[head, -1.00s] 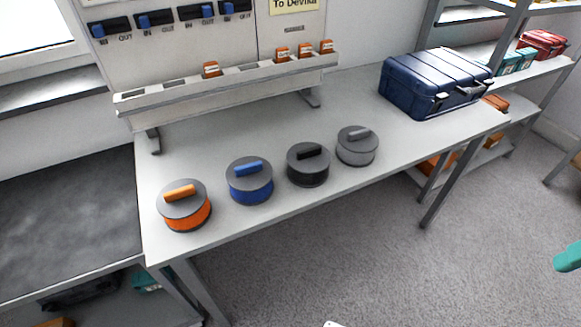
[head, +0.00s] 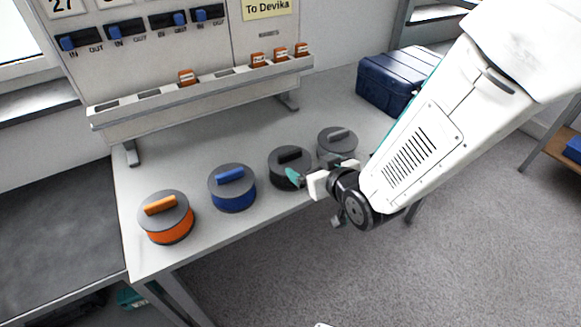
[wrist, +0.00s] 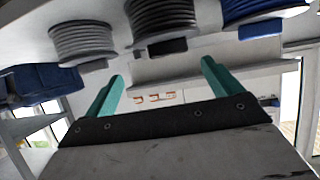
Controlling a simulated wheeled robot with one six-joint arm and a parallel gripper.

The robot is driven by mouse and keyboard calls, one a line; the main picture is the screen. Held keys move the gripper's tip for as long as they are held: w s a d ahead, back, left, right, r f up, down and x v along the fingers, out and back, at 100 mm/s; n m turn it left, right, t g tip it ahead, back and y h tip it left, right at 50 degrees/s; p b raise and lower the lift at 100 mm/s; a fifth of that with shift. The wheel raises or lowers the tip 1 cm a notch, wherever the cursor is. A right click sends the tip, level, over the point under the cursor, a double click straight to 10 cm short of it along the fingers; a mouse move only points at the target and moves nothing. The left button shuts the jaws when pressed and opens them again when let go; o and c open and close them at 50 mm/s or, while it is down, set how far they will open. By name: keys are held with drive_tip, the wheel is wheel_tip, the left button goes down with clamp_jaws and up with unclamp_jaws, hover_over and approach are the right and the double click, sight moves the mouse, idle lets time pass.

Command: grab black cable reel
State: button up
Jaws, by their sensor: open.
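The black cable reel (head: 283,170) stands upright on the grey workbench, with a black handle on its dark lid. In the head view my gripper (head: 296,178) is at its front right side, and a teal finger overlaps the reel's edge. Whether it touches cannot be told. In the wrist view the black reel (wrist: 163,18) appears top middle, beyond the gap between the two teal fingers. My gripper (wrist: 162,70) is open there, with nothing between the fingers.
The blue reel (head: 233,191) and orange reel (head: 168,224) stand to the left; the grey reel (head: 337,140) is close on the right. A slotted board rack (head: 205,92) stands behind. A navy case (head: 385,82) sits at the back right, partly behind my arm.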

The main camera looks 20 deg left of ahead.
sight(291, 155)
drive_tip(key=shift+y, duration=0.3)
drive_tip(key=x, duration=0.8)
drive_tip(key=shift+s+a+f, duration=0.1)
drive_tip(key=shift+s+a, duration=0.1)
drive_tip(key=shift+a, duration=0.3)
drive_tip(key=c, duration=1.9)
drive_tip(key=shift+o, duration=0.2)
